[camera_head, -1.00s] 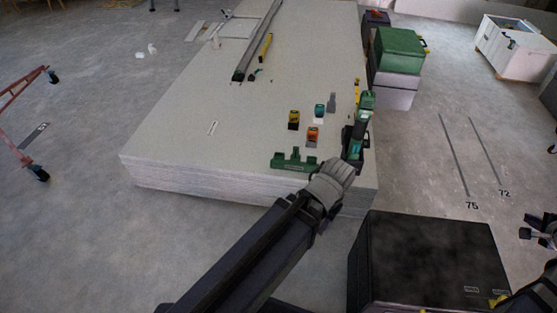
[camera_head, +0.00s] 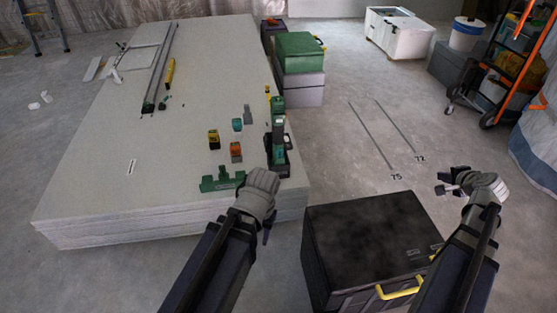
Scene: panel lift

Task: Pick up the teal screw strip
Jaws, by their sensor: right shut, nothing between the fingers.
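The teal screw strip (camera_head: 237,124) appears to be the small teal-topped piece on the stack of boards (camera_head: 140,150), between a yellow-and-black piece (camera_head: 213,139) and a grey piece (camera_head: 248,114). An orange-topped piece (camera_head: 236,150) sits just in front of it. My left gripper (camera_head: 264,183) is at the stack's front right corner, apart from the strip; its wrist hides its fingers. My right gripper (camera_head: 447,184) is over the floor at the right, shut and empty, far from the strip.
A green-and-black tool (camera_head: 278,130) stands at the stack's right edge, close to my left gripper. A green bracket (camera_head: 221,180) lies at the front edge. A black case (camera_head: 370,240) with a yellow handle stands between my arms. Green and grey boxes (camera_head: 300,55) stand beyond.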

